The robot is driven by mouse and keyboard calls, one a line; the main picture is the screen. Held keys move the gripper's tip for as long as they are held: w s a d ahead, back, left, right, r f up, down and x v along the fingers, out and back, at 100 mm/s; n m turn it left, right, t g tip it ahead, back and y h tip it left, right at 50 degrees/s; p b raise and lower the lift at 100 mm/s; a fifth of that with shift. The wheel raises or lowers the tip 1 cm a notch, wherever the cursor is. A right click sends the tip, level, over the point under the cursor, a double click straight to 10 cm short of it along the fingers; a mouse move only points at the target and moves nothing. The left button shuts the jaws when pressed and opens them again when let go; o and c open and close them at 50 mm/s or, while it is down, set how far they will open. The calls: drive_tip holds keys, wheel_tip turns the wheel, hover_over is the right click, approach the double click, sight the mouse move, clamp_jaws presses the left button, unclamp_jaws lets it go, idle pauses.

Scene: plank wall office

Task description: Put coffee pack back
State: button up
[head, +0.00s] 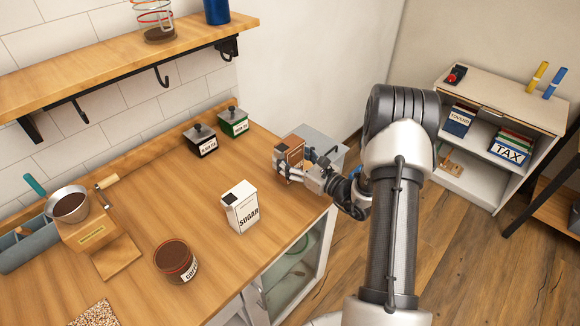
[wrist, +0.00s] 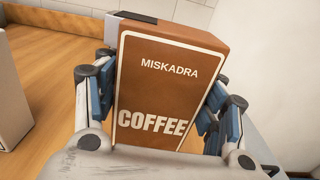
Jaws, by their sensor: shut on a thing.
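The coffee pack is a brown box with a white border and the words MISKADRA and COFFEE; it fills the middle of the wrist view (wrist: 165,90). In the head view the coffee pack (head: 290,156) is at the right edge of the wooden counter (head: 150,212). My gripper (head: 297,172) is shut on the pack, with blue-padded fingers on both sides of it in the wrist view (wrist: 160,110). The pack stands roughly upright, slightly tilted in the wrist view. I cannot tell whether its base touches the counter.
A white sugar box (head: 241,207) stands left of my gripper. A black tin (head: 201,141) and a green tin (head: 233,122) stand by the wall. A round coffee container (head: 176,262) is near the front. The wall shelf (head: 110,68) holds a blue canister (head: 216,11).

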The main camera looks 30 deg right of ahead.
drive_tip(key=shift+f+b, duration=0.35)
drive_tip(key=shift+f, duration=1.3)
drive_tip(key=shift+f, duration=0.25)
drive_tip(key=o, duration=1.2)
drive_tip(key=shift+r, duration=0.1)
drive_tip(key=shift+c, duration=0.2)
